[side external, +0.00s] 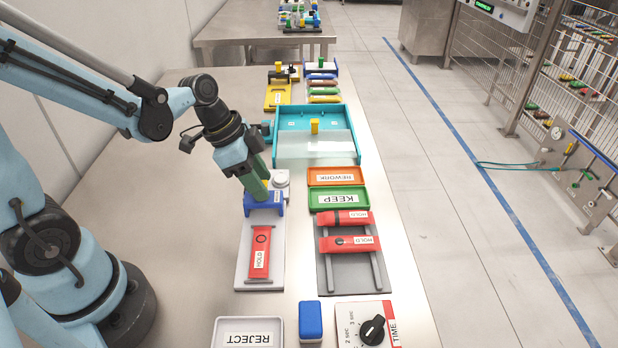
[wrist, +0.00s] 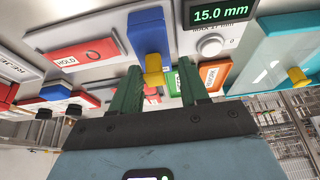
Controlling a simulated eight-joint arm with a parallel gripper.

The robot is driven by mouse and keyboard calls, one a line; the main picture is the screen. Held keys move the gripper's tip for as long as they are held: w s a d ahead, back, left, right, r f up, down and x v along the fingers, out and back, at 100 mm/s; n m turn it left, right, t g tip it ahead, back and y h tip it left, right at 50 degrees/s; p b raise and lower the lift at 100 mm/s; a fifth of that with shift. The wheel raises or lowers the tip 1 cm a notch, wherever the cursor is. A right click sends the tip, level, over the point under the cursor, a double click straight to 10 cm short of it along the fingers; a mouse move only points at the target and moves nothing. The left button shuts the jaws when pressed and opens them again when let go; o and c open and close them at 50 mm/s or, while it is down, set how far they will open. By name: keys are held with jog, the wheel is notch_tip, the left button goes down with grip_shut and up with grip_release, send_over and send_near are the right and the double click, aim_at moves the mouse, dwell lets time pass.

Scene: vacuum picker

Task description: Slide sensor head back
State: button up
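The sensor head is a blue block (side external: 264,205) with a yellow knob, standing across the far part of a white bed. In the wrist view the blue head (wrist: 149,33) is upper middle, and its yellow knob (wrist: 153,73) lies between my two green fingers. My gripper (side external: 259,187) is right at the head, pointing down at it; it also shows in the wrist view (wrist: 158,72). The fingers are open, with a clear gap right of the knob; the left finger is very close, contact unclear. A red HOLD part (side external: 260,252) lies on the bed, nearer than the head.
A white dial unit (side external: 281,179) is beside the head; a display (wrist: 221,15) reads 15.0 mm. Orange REWORK (side external: 336,176) and green KEEP (side external: 338,199) trays and a grey rack with red HOLD parts stand right. A REJECT tray (side external: 247,333) and blue block (side external: 310,321) are in front.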

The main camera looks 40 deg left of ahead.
jog(key=v, duration=1.2)
dwell(0.3)
jog(key=shift+w+d, duration=0.1)
jog(key=f+n+t+y, duration=0.1)
jog(key=n, duration=0.2)
jog(key=d+f+n+t+y, duration=0.1)
jog(key=n, duration=0.2)
jog(key=d+f+n+t+y, duration=0.1)
jog(key=n, duration=0.2)
jog(key=shift+d+t, duration=0.2)
jog(key=shift+t, duration=0.2)
